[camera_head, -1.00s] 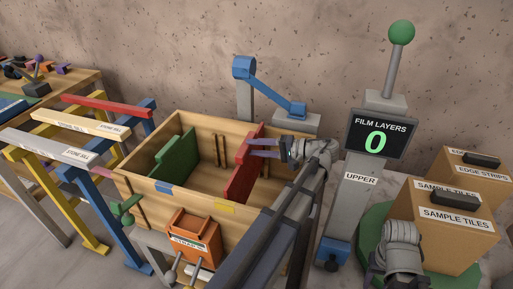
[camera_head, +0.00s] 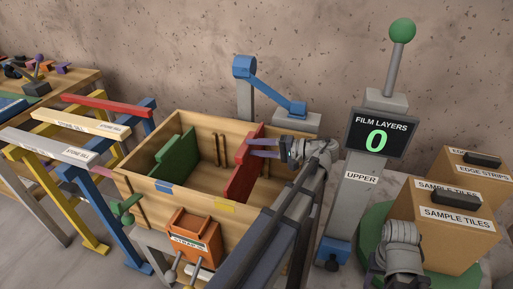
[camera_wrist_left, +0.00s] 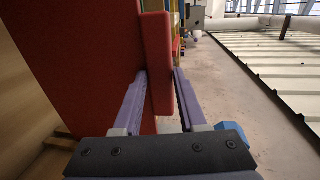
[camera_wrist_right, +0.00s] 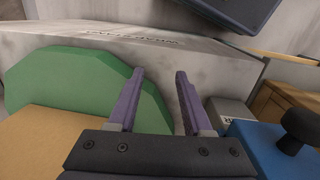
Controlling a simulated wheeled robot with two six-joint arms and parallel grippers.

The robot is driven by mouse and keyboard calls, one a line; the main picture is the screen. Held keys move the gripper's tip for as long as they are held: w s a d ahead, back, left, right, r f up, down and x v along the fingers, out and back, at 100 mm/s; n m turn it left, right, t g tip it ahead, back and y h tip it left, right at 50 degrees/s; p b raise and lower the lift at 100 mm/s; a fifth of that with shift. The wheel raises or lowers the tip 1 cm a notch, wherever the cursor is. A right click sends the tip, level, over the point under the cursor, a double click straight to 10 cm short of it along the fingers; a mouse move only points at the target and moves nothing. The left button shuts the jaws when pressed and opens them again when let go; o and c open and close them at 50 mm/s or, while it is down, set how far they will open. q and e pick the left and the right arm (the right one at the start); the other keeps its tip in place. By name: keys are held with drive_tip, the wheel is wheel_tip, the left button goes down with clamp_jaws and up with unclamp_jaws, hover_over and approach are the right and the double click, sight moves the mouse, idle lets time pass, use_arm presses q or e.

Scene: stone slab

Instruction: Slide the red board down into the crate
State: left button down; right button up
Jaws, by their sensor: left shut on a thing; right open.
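The red board (camera_head: 242,170) stands upright inside the wooden crate (camera_head: 195,196), across its right part. My left gripper (camera_head: 256,148) reaches over the crate's right side and is shut on the board's upper edge area. In the left wrist view the red board (camera_wrist_left: 80,62) fills the upper left, and the left fingers (camera_wrist_left: 159,78) lie on both sides of its narrow red grip bar (camera_wrist_left: 157,55). The board's lower edge is hidden by the crate's front wall. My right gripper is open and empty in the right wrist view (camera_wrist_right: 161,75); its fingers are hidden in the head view.
A green board (camera_head: 172,160) stands in the crate's left part. An orange strap box (camera_head: 193,238) hangs at the crate's front. The film-layers post (camera_head: 357,195) and sample-tile cartons (camera_head: 452,228) are at right. Labelled sawhorses (camera_head: 82,122) stand at left.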

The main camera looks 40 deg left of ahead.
sight(249, 157)
use_arm(q)
drive_tip(key=shift+f+b, duration=2)
drive_tip(key=shift+f, duration=0.05)
use_arm(e)
drive_tip(key=shift+f, duration=2.1)
use_arm(q)
drive_tip(key=shift+a, duration=0.15)
use_arm(e)
drive_tip(key=shift+d, duration=0.1)
use_arm(q)
drive_tip(key=shift+c, duration=1.9)
unclamp_jaws()
drive_tip(key=shift+s, duration=0.15)
